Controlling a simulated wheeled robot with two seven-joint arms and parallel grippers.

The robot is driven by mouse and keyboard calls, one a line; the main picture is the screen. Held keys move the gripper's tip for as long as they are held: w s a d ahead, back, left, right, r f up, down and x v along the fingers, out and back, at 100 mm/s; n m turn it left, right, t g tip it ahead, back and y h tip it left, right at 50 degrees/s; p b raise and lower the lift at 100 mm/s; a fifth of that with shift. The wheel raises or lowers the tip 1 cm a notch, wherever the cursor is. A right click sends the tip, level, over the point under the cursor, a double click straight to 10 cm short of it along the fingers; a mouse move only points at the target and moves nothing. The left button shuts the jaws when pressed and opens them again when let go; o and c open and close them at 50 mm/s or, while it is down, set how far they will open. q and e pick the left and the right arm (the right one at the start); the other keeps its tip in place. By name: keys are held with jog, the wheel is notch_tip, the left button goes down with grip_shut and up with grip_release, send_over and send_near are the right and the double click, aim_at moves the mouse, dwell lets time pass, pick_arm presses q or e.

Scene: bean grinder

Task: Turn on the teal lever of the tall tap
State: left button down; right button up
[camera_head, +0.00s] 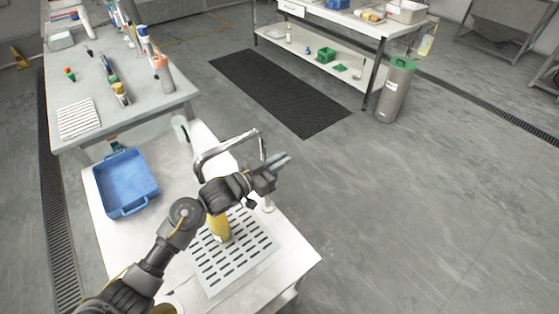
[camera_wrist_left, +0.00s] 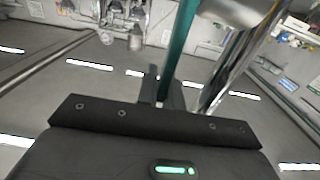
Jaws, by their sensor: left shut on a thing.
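The tall chrome tap (camera_head: 228,142) arches up from the white counter at its right edge. My left gripper (camera_head: 280,163) is beside the tap's upright, high above the counter. In the left wrist view the teal lever (camera_wrist_left: 182,42) runs down to my gripper fingers (camera_wrist_left: 162,92), which are shut on it. The chrome pipe (camera_wrist_left: 238,68) of the tap stands just to the right of the lever. In the head view the lever cannot be made out clearly behind the gripper. My right gripper does not show.
A slotted drain plate (camera_head: 262,262) lies on the counter below my arm, with a yellow object (camera_head: 219,230) on it. A blue tray (camera_head: 125,184) stands at the left. A table (camera_head: 140,100) with several bottles is behind.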

pick_arm(q)
jog(key=b, duration=0.2)
jog(key=s+a+t+h+b, duration=0.1)
jog(key=b, duration=0.1)
jog(key=shift+a+f+h, duration=0.1)
jog(key=shift+f+h, duration=0.15)
jog(key=shift+h, duration=0.05)
jog(key=shift+s+a+r+t+h+b, duration=0.15)
jog(key=shift+a+r+t+h+b, duration=0.15)
jog(key=shift+b, duration=0.1)
jog(key=shift+r, duration=0.1)
jog(key=c, duration=1.5)
grip_release()
jog(key=shift+c, duration=0.2)
